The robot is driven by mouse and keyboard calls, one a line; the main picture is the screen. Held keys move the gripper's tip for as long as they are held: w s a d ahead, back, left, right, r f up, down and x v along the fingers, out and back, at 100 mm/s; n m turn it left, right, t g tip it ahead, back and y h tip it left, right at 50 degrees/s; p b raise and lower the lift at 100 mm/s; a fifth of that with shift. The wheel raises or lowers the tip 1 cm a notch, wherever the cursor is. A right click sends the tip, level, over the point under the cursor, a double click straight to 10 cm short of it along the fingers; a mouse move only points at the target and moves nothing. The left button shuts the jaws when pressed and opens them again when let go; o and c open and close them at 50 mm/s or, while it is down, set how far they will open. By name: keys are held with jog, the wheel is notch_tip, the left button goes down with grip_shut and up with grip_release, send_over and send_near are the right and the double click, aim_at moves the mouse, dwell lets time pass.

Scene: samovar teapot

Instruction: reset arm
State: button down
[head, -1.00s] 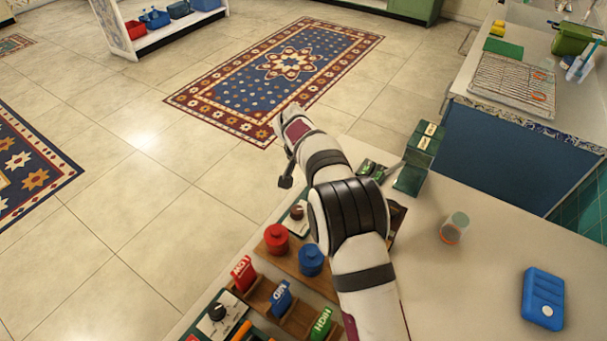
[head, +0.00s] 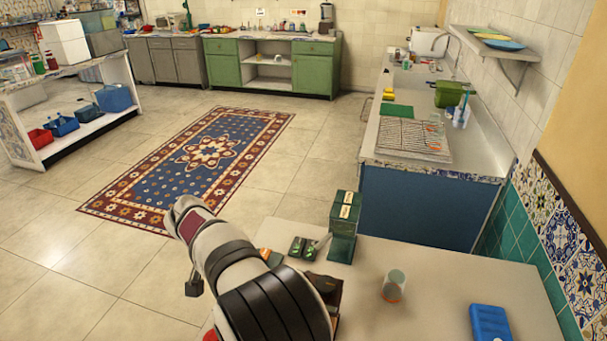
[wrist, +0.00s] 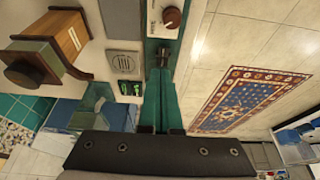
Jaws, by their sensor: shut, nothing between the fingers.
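My arm reaches up from the bottom of the head view, over the left edge of the near white table (head: 430,290). My gripper shows in the wrist view (wrist: 162,55) as two teal fingers close together, with nothing held between them. In the head view the gripper tip is mostly hidden by my arm; a small dark part hangs at its left side. The fingers are above the table's edge, near a panel with a round knob (wrist: 172,17).
A dark green box (head: 344,228), small green switches (head: 303,247), a clear cup (head: 394,285) and a blue device (head: 490,323) are on the table. A blue counter with a wire rack (head: 413,138) stands behind. Open tiled floor with a patterned rug (head: 200,165) lies left.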

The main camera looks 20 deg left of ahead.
jog(key=d+r+m+g, duration=0.1)
jog(key=d+r, duration=0.2)
jog(key=d, duration=0.3)
jog(key=d+r+m, duration=0.1)
jog(key=d+r, duration=0.2)
jog(key=d, duration=0.4)
jog(key=s+d+r+m+g, duration=0.1)
jog(key=s+d+r, duration=0.1)
jog(key=s+d, duration=0.4)
jog(key=s+d+r+m+g, duration=0.1)
jog(key=s+d+r, duration=0.15)
jog(key=d, duration=0.65)
jog(key=s+d+f+y, duration=0.1)
jog(key=s+d, duration=0.2)
jog(key=s, duration=0.6)
jog(key=s+d+f+m+g, duration=0.1)
jog(key=s+d+f, duration=0.1)
jog(key=s, duration=0.7)
jog(key=shift+d+f+m+y, duration=0.3)
jog(key=shift+d+y, duration=0.1)
jog(key=shift+d, duration=0.35)
jog(key=c, duration=1.5)
grip_release()
jog(key=shift+w, duration=0.1)
jog(key=shift+c, duration=0.2)
